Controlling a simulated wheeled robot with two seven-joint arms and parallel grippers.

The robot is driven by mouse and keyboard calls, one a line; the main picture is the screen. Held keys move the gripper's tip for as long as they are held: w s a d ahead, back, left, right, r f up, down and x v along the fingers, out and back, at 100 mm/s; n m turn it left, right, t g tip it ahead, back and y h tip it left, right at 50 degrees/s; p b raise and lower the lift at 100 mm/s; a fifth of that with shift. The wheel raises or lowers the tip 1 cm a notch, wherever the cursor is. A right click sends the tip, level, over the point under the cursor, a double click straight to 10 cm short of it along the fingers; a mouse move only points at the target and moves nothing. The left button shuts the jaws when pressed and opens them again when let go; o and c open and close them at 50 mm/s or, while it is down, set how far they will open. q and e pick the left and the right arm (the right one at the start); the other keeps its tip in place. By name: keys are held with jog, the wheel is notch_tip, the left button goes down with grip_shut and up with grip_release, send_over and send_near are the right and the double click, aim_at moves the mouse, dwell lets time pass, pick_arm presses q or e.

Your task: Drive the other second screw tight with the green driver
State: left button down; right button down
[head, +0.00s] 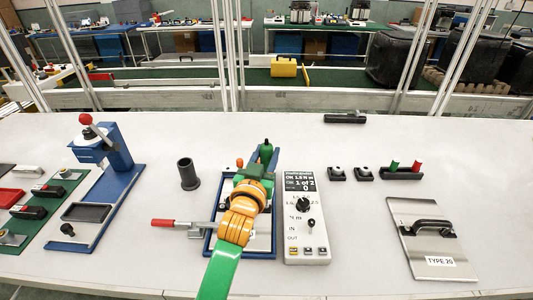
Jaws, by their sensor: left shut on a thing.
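My left arm comes in from the bottom, its orange and green wrist over the blue fixture (211,243). My left gripper (257,172) is shut on the green driver (265,152), whose upper end shows beyond the gripper. The driver's tip and the screws are hidden behind my gripper and wrist. A clamp with a red handle (163,223) sticks out to the left of the fixture. The controller box (305,250) stands just right of the fixture, and its screen (300,182) appears to read "OK 1 of 2". My right gripper is not in view.
A blue press (117,160) is at the left. Small black blocks (337,174) and a holder with green and red pegs (402,174) are at the back right. A metal plate with a handle (432,262) lies at the right.

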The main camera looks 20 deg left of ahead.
aim_at(266, 144)
pick_arm(q)
jog(key=shift+f, duration=0.25)
dwell(0.6)
jog(key=shift+s+f, duration=0.1)
jog(key=shift+f, duration=0.15)
dwell(0.5)
jog(key=shift+f, duration=0.2)
dwell(0.6)
jog(key=shift+f, duration=0.25)
dwell(0.4)
dwell(0.4)
notch_tip(266, 144, up, 6)
jog(key=p, duration=0.7)
jog(key=shift+r, duration=0.2)
jog(key=shift+w+f, duration=0.15)
jog(key=shift+w, duration=0.05)
